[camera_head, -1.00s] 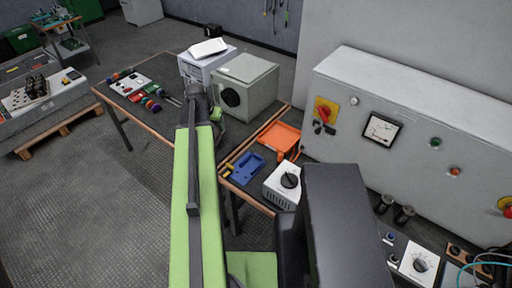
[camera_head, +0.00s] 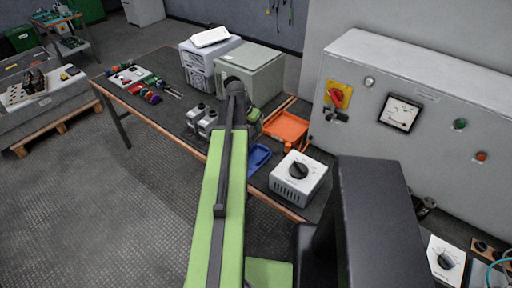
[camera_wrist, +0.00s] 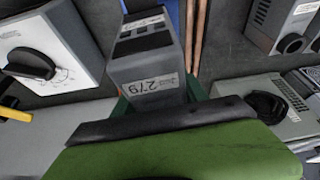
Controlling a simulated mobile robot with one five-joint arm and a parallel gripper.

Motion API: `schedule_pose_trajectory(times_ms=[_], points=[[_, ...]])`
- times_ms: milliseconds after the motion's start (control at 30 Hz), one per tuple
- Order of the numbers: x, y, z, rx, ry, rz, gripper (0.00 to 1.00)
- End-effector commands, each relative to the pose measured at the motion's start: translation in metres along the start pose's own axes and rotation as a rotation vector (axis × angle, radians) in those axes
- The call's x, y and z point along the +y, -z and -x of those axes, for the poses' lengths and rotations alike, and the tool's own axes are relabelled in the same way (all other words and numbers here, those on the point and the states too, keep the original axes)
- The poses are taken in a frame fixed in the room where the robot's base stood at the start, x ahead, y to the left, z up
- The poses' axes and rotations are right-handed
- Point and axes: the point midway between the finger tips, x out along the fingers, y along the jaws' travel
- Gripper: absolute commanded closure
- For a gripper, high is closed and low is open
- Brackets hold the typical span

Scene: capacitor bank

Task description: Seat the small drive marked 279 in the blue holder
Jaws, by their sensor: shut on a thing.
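The small drive marked 279 (camera_wrist: 150,68) is a grey box with a dark band and a white label, seen in the wrist view. My gripper (camera_wrist: 157,97) is shut on it, with dark green jaws at its sides. The blue holder (camera_head: 259,157) lies on the bench in the head view, partly hidden by my arm. A strip of blue, likely the holder (camera_wrist: 173,12), shows behind the drive in the wrist view. Whether the drive touches the holder cannot be told. In the head view my arm hides the held drive.
An orange tray (camera_head: 288,128) lies behind the holder. A white box with a black knob (camera_head: 299,177) stands right of it. Two grey units (camera_head: 201,117) stand left of my arm. A grey-green case (camera_head: 262,72) stands behind, and a large cabinet (camera_head: 400,90) at right.

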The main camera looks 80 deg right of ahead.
Motion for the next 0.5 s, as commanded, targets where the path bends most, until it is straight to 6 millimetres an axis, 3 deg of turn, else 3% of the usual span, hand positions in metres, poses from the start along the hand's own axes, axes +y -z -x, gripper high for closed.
schedule_pose_trajectory(times_ms=[33,133,500], points=[[0.002,-0.005,-0.03,0.001,-0.008,-0.018,1.0],[0.006,-0.004,-0.048,0.001,-0.02,-0.051,1.0],[0.009,-0.002,-0.055,0.001,-0.03,-0.074,1.0]])
